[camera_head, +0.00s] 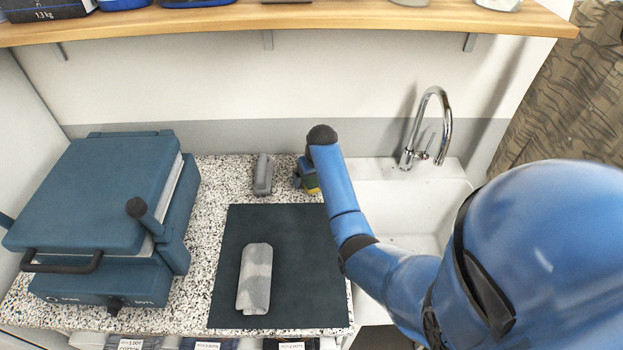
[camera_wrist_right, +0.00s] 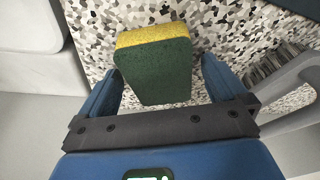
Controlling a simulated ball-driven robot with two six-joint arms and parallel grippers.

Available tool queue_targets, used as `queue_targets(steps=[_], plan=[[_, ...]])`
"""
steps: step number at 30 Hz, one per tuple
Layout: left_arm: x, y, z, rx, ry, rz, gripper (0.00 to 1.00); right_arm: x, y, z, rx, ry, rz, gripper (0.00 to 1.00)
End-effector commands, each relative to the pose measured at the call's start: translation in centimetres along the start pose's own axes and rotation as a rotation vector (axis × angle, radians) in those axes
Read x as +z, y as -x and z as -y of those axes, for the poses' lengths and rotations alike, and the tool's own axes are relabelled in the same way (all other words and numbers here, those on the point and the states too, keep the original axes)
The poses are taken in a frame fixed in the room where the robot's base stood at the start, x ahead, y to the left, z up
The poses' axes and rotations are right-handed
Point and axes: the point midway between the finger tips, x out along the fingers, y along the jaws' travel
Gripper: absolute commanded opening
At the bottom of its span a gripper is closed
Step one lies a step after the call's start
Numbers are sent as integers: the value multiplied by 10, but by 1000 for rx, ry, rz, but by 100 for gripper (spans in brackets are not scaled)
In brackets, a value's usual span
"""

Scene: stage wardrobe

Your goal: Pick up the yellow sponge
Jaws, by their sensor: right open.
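The yellow sponge (camera_wrist_right: 152,67) has a yellow layer and a thick green layer. In the right wrist view it lies on the speckled counter between the two blue fingers of my right gripper (camera_wrist_right: 161,68). The fingers are apart, with a visible gap on each side of the sponge. In the head view the sponge (camera_head: 313,189) is mostly hidden behind my right gripper (camera_head: 305,176) and forearm, near the counter's right edge by the sink. My left gripper does not show.
A grey brush (camera_wrist_right: 283,75) lies close to the right finger; it also shows in the head view (camera_head: 263,174). A dark mat (camera_head: 305,260) holds a folded grey cloth (camera_head: 254,278). A blue press (camera_head: 95,190) stands left. The sink (camera_head: 400,205) and tap (camera_head: 432,120) are right.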

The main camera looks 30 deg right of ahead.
Motion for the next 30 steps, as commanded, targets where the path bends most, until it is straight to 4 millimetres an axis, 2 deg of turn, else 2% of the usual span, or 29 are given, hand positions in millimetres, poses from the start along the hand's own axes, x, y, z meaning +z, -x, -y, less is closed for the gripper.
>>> queue_targets(steps=[8,18,20,21,30], plan=[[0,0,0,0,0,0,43,0,0,0,0,0,0,99],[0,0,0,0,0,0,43,0,0,0,0,0,0,47],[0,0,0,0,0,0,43,0,0,0,0,0,0,44],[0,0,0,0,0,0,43,0,0,0,0,0,0,39],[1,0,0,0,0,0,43,-1,2,0,0,0,-1,38]])
